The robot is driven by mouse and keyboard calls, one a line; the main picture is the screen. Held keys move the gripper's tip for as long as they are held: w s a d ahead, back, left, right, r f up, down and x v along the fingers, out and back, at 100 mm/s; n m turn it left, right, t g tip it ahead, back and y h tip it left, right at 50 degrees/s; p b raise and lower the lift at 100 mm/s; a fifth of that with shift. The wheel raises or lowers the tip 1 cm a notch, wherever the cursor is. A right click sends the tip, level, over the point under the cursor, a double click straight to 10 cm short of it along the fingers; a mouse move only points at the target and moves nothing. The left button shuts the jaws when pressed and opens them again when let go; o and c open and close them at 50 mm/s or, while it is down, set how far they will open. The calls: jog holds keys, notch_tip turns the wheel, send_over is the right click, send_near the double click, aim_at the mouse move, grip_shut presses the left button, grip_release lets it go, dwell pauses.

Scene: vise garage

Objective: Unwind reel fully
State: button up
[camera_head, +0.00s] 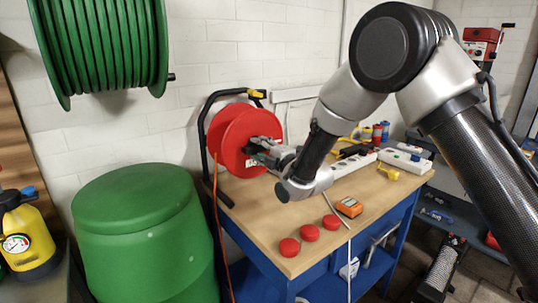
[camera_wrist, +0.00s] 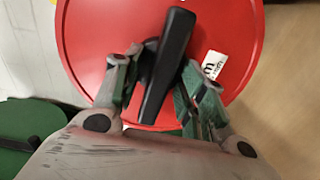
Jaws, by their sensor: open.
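A red cable reel (camera_head: 233,124) stands on the wooden workbench in a black frame (camera_head: 206,112). It also fills much of the wrist view (camera_wrist: 90,40), with a white label on its face. An orange cable (camera_head: 219,225) hangs from its left side down past the bench. My gripper (camera_head: 260,152) is at the front face of the reel. In the wrist view my gripper (camera_wrist: 160,80) is open, with a finger on either side of the reel's black crank handle (camera_wrist: 168,65). I cannot tell whether either finger touches the handle.
The workbench (camera_head: 260,210) holds several red round pieces (camera_head: 309,232), an orange meter (camera_head: 349,207) and a white power strip (camera_head: 405,160). A green barrel (camera_head: 140,235) stands left of the bench. A green hose reel (camera_head: 100,45) hangs on the wall above.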

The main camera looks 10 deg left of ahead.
jog(key=v, duration=1.1)
jog(key=w+d+r+m+h, duration=0.1)
jog(key=d+r+m+h, duration=0.35)
jog(key=d, duration=0.65)
jog(key=w+d+r+m+h, duration=0.1)
jog(key=d+r+m+h, duration=0.2)
jog(key=d+m, duration=0.55)
jog(key=s+d+r+m+g+h, duration=0.1)
jog(key=s+d+m+h, duration=0.3)
jog(key=d, duration=0.6)
jog(key=s+d+r+m+g, duration=0.1)
jog(key=s+d+m+g, duration=0.1)
jog(key=s+d, duration=0.6)
jog(key=s+d+m+g+h, duration=0.1)
jog(key=s+d+m, duration=0.3)
jog(key=s, duration=0.6)
jog(key=s+d+m+g+h, duration=0.1)
jog(key=s+d+m+g, duration=0.2)
jog(key=s+d, duration=0.4)
jog(key=s+m, duration=0.1)
jog(key=s, duration=0.1)
jog(key=shift+s+f, duration=0.4)
